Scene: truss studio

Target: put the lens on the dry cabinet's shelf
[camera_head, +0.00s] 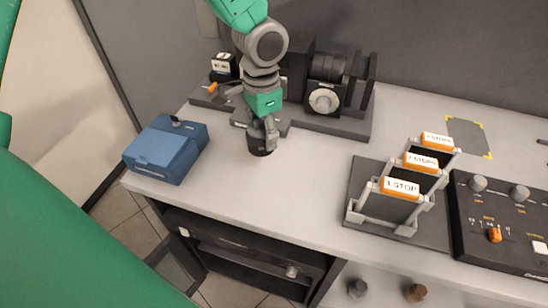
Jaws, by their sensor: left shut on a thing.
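The lens (260,146) is a short, dark cylinder, upright at the bench top near its middle left. My left gripper (268,131) comes down from above and is shut on it. The gripper hides part of the lens, and I cannot tell whether its base touches the bench. The dark dry cabinet (236,232) sits under the bench's front edge, below and in front of the lens. Its front looks open, and a dark shelf edge (240,258) shows inside. The bench top hides the cabinet's depth. My right gripper is not in view.
A blue box (166,149) stands at the bench's left corner. Dark camera gear (325,97) stands behind the gripper. A rack with orange-labelled filters (401,188) and a control panel (508,225) are at right. The bench front between box and rack is clear.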

